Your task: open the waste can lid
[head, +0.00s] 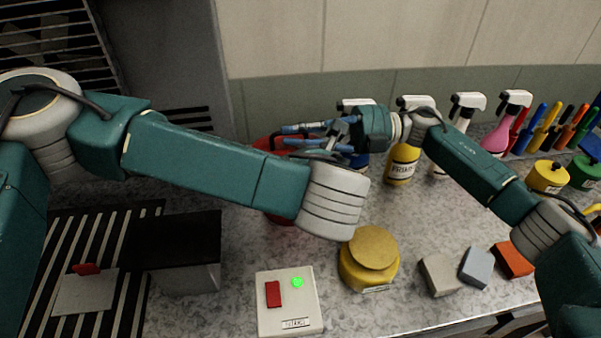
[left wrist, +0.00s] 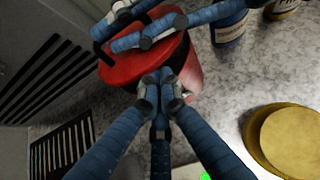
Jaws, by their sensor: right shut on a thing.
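The red waste can (head: 281,219) stands on the speckled bench, mostly hidden behind my left arm in the head view. Its red lid (left wrist: 142,68) shows in the left wrist view, over the can body (left wrist: 187,72); whether any gap lies under it is unclear. My right gripper (head: 290,134) reaches in from the right with blue fingers across the lid and is shut on its edge. My left gripper (left wrist: 160,88) has its blue fingers converging against the near side of the can and lid; the contact at the tips is unclear. It is hidden in the head view.
A yellow round tin (head: 370,260) and a white switch box (head: 289,302) with a green light stand in front. Spray bottles (head: 402,160) line the back. Sanding blocks (head: 440,273) lie at the front right. A dark box (head: 176,243) and striped mat are at left.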

